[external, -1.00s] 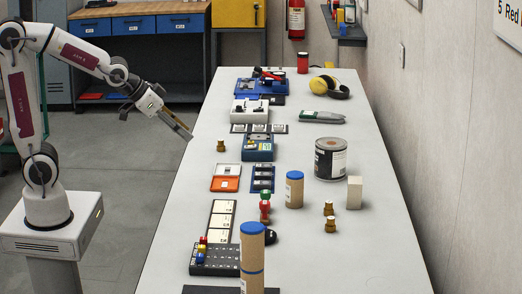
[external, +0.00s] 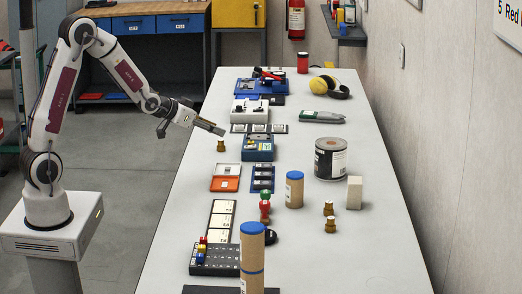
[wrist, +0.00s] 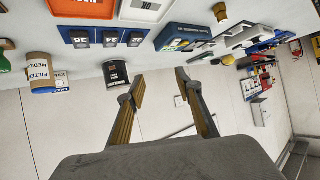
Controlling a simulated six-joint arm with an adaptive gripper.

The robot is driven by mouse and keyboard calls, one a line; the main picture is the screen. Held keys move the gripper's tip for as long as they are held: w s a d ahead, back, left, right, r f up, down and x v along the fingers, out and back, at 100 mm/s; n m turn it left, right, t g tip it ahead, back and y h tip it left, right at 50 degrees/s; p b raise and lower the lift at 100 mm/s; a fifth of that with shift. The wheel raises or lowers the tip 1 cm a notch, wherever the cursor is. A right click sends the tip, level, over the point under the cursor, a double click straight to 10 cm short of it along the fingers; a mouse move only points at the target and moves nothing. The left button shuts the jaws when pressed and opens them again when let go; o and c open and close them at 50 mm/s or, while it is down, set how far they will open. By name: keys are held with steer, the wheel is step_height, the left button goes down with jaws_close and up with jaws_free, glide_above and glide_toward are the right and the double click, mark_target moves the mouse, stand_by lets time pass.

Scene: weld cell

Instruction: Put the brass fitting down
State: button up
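One small brass fitting (external: 220,146) stands upright on the left part of the bench. It also shows in the wrist view (wrist: 219,13), at the top. Two more brass fittings, a farther one (external: 328,208) and a nearer one (external: 330,225), stand on the right side of the bench. My gripper (external: 222,131) is above the bench's left part, near and above the single fitting. In the wrist view my gripper (wrist: 159,82) has its two fingers spread with nothing between them. None of the fittings is held.
The bench (external: 300,260) carries a paint can (external: 330,160), a white block (external: 354,192), cardboard tubes with blue lids (external: 294,190), an orange-and-white tray (external: 226,177) and a blue device (external: 258,148). A wall bounds the right side.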

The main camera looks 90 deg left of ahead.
steer(key=s+a+f+n+y, duration=0.1)
steer(key=s+a+f, duration=0.1)
steer(key=a+f, duration=0.45)
steer(key=n+y, duration=0.1)
steer(key=y, duration=0.1)
glide_toward(220, 140)
steer(key=shift+w+f, duration=0.15)
steer(key=shift+w, duration=0.1)
steer(key=shift+x, duration=1.25)
steer(key=shift+s+a+x, duration=0.1)
steer(key=shift+x, duration=0.6)
steer(key=shift+s+a+x, duration=0.15)
steer(key=shift+x, duration=1.75)
